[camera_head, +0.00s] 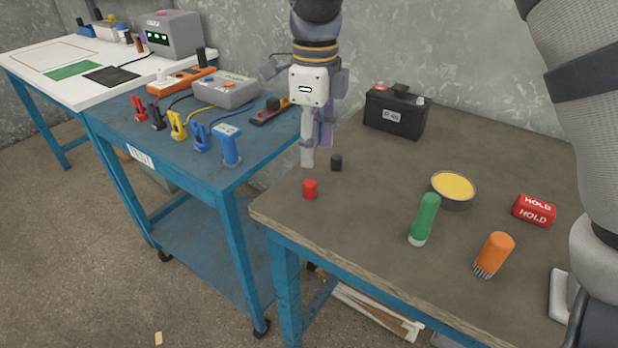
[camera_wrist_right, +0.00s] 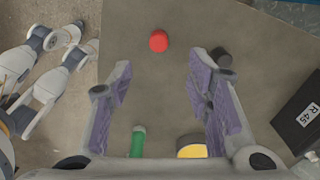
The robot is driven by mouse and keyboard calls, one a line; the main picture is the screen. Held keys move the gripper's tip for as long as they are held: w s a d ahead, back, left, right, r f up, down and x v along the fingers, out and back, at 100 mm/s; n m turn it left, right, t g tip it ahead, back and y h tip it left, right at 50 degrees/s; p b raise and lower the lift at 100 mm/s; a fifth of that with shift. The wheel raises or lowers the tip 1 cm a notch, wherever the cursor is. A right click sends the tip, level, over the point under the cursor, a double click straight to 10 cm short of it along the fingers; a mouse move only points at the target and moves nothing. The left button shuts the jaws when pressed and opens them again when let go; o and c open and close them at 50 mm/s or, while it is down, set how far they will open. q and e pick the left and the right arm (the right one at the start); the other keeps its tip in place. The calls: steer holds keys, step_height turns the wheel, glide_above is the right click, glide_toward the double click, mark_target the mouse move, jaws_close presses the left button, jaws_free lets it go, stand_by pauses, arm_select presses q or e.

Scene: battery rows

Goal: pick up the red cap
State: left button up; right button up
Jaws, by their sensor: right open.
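The red cap (camera_head: 310,189) stands upright on the grey-brown tabletop near its left corner, and it also shows in the right wrist view (camera_wrist_right: 158,41). My right gripper (camera_head: 317,155) hangs fingers-down above the table, behind the red cap in the head view. Its fingers are apart with nothing between them. In the wrist view the red cap lies beyond the fingertips, roughly ahead of the gap. A black cap (camera_head: 336,162) stands close by; it shows by the right-hand fingertip in the wrist view (camera_wrist_right: 221,57). My left gripper is not seen in the head view.
A black battery (camera_head: 396,111) stands at the back. A blue cart (camera_head: 196,173) with clamps stands left across a gap.

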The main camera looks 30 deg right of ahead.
mark_target(309, 182)
steer(key=f, duration=0.9)
steer(key=shift+w+a+b, duration=0.25)
steer(key=shift+a+b, duration=0.05)
steer(key=shift+b, duration=0.05)
steer(key=shift+c, duration=0.3)
steer(key=c, duration=0.8)
